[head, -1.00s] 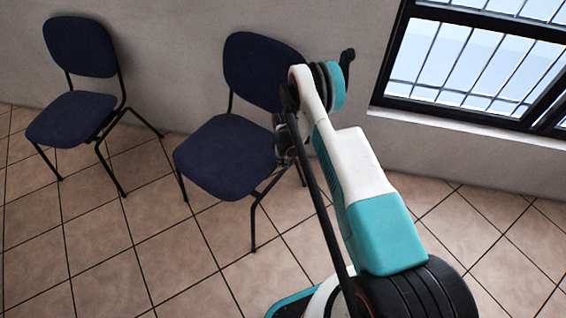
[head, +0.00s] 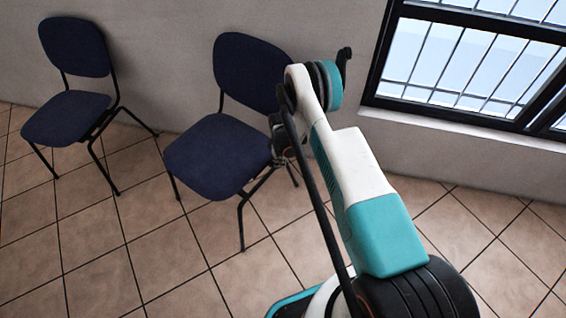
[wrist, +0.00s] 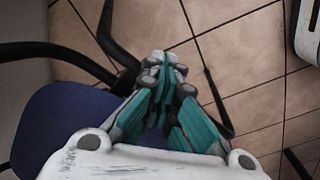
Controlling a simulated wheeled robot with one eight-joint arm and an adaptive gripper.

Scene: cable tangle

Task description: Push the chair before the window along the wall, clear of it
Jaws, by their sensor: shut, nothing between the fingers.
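The chair nearer the window (head: 215,155) has a dark blue seat and back on thin black legs. It stands upright by the wall, left of the window (head: 445,62) in the head view. My gripper (head: 290,165) is low at the chair's right side and partly hides the right edge of its seat and back. In the wrist view my gripper (wrist: 165,62) is shut and empty, with black chair tubes close to the fingertips and the blue seat (wrist: 55,115) to the left. I cannot tell whether it touches the chair.
A second matching blue chair (head: 70,115) stands further left along the grey wall (head: 150,50), with a gap of floor between the two. The tiled floor (head: 480,215) under the window is clear. My arm hides part of the floor.

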